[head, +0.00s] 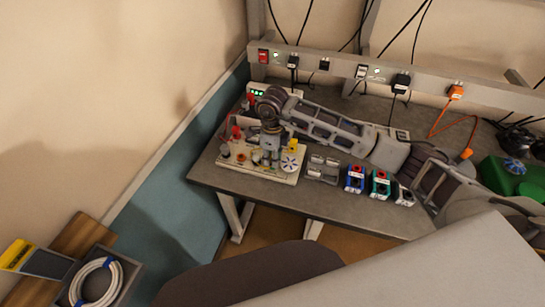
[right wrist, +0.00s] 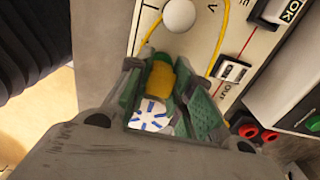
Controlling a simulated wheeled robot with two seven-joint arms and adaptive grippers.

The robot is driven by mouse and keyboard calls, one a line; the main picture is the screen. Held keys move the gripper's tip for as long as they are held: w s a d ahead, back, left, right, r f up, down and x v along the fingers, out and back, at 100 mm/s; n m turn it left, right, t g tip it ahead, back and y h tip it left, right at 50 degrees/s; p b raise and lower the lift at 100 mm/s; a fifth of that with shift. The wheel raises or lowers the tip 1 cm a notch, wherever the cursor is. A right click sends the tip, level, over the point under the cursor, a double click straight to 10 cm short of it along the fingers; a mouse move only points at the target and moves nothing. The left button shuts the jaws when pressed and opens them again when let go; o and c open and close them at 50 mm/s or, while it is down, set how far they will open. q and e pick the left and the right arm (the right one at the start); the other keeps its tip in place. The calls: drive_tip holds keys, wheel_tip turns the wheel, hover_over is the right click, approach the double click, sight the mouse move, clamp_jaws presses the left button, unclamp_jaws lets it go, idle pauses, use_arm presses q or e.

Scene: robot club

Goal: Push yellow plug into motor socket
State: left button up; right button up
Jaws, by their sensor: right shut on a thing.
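A pale board (head: 284,178) lies at the left end of the grey table. My right gripper (head: 270,160) points down over it, beside a white disc with blue marks (head: 290,164). In the right wrist view my right gripper (right wrist: 163,82) has its green fingers shut on the yellow plug (right wrist: 160,80), low over the board (right wrist: 205,45). The disc (right wrist: 150,115) shows just below the plug in that view, partly hidden by the fingers. The motor socket is hidden, and I cannot tell whether the plug touches it. My left gripper is out of view.
A grey holder (head: 322,170) and blue, green and dark boxes (head: 380,184) stand right of the board. A socket rail with black cables runs along the back. A white knob (right wrist: 180,15) and yellow lines show on the board. A green tub (head: 513,180) stands far right.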

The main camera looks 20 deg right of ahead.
drive_tip(key=shift+f+b, duration=0.4)
drive_tip(key=shift+b, duration=0.55)
idle(2.3)
drive_tip(key=o, duration=1)
drive_tip(key=shift+o, duration=0.2)
drive_tip(key=shift+r, duration=0.15)
wheel_tip(320, 180, up, 12)
drive_tip(key=shift+f, duration=0.2)
idle(0.5)
